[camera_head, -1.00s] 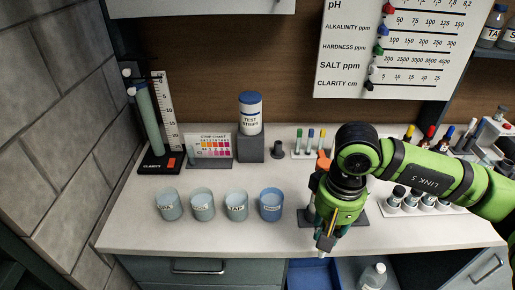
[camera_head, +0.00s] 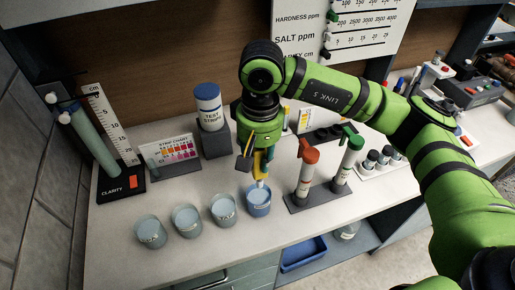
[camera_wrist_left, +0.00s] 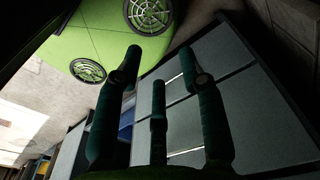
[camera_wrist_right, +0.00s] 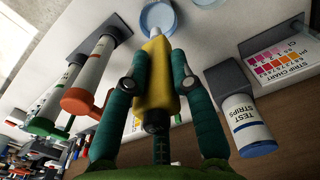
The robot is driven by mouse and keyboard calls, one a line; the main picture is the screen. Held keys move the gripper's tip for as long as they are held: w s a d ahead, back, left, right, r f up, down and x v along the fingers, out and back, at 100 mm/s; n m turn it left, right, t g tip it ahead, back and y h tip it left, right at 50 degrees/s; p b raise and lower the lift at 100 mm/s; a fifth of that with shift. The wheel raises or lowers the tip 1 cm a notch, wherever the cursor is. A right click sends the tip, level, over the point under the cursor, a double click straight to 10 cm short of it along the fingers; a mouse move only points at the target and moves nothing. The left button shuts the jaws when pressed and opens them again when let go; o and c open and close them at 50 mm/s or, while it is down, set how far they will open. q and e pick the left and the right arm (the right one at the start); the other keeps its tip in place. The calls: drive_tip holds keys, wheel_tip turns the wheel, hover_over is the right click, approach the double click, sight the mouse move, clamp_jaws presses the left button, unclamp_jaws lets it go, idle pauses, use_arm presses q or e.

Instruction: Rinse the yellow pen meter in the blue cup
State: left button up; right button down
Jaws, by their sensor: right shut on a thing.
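The yellow pen meter (camera_head: 258,164) is held by my right gripper (camera_head: 256,158), tilted slightly, pale tip downward. The right wrist view also shows the yellow pen meter (camera_wrist_right: 155,80) between the closed fingers (camera_wrist_right: 154,82). The blue cup (camera_head: 258,207) stands on the counter below the gripper, at the right end of a row of cups. The tip overlaps the cup's opening in the head view; I cannot tell how deep it is. The blue cup (camera_wrist_right: 157,16) also shows at the top of the right wrist view. My left gripper (camera_wrist_left: 163,65) is open and empty, away from the counter.
Three clear cups (camera_head: 187,221) stand left of the blue cup. A stand with red-topped (camera_head: 305,175) and green-topped (camera_head: 347,160) tubes is close on the right. The test strips bottle (camera_head: 208,106) and strip chart (camera_head: 175,152) stand behind. The front counter edge is clear.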

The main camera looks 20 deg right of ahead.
sight(257, 178)
drive_tip(key=shift+w+a+f, duration=0.1)
drive_tip(key=shift+w+f, duration=0.05)
drive_tip(key=shift+f, duration=0.7)
wheel_tip(257, 178, down, 3)
drive_tip(key=shift+w+r+b, duration=0.1)
drive_tip(key=shift+r+b, duration=0.1)
drive_tip(key=shift+b, duration=0.8)
wheel_tip(257, 178, down, 3)
drive_tip(key=b, duration=0.3)
drive_tip(key=shift+f+b, duration=0.15)
drive_tip(key=shift+b, duration=0.25)
drive_tip(key=shift+f+b, duration=0.2)
drive_tip(key=shift+b, duration=0.1)
use_arm(q)
wheel_tip(257, 178, down, 7)
drive_tip(key=w, duration=0.1)
drive_tip(key=shift+w+a+b, duration=0.3)
drive_tip(key=shift+w+a, duration=0.1)
use_arm(e)
drive_tip(key=shift+f, duration=0.25)
use_arm(q)
drive_tip(key=shift+w, duration=0.1)
